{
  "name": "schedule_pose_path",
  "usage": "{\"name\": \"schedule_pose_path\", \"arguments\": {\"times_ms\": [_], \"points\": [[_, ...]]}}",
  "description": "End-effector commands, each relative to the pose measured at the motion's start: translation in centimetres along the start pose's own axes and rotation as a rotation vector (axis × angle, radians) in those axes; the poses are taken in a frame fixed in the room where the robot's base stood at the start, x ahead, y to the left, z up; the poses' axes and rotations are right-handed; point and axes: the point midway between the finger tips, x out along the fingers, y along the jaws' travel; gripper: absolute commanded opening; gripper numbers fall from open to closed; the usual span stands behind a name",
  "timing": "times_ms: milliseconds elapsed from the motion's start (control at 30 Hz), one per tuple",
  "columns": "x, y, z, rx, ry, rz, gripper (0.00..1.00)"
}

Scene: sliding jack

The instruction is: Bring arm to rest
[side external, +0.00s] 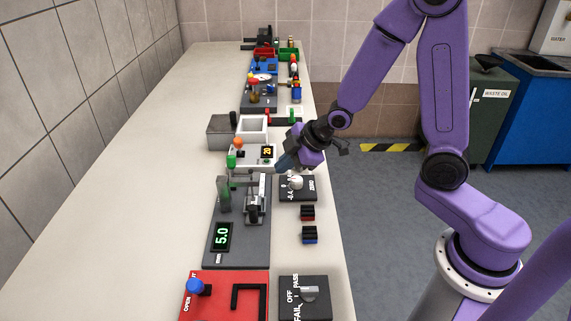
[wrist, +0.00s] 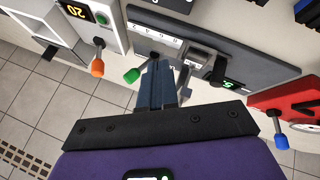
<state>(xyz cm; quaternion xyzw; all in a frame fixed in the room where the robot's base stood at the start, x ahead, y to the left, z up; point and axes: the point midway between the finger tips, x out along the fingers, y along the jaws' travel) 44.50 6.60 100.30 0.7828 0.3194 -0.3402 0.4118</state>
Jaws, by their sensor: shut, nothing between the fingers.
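My purple arm reaches in from the right in the side external view, with my gripper (side external: 285,163) above the right part of the bench. In the wrist view my gripper (wrist: 158,92) shows its two blue-grey fingers together, shut and empty. They point at the grey sliding-jack board (side external: 235,220), which has a green display reading 5.0. A green knob (wrist: 131,75) is just left of the fingers in the wrist view, and I cannot tell whether they touch it. The jack's metal slide (side external: 256,195) with a black block stands on the board.
A white box with an orange knob (side external: 238,143) and display 20 stands behind the board. A dark panel with a white knob (side external: 295,181) lies beside it. A red board (side external: 225,295) and a switch panel (side external: 304,298) are in front. The bench's left side (side external: 130,200) is clear.

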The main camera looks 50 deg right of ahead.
Motion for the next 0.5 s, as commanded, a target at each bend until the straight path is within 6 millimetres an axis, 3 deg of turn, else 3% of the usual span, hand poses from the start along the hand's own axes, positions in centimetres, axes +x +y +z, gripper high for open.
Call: {"name": "schedule_pose_path", "arguments": {"times_ms": [267, 500], "points": [[-0.8, -1.0, -0.2, 0.006, -0.01, -0.03, 0.0], [-4.0, -4.8, -0.6, 0.037, -0.071, -0.146, 0.0]]}}
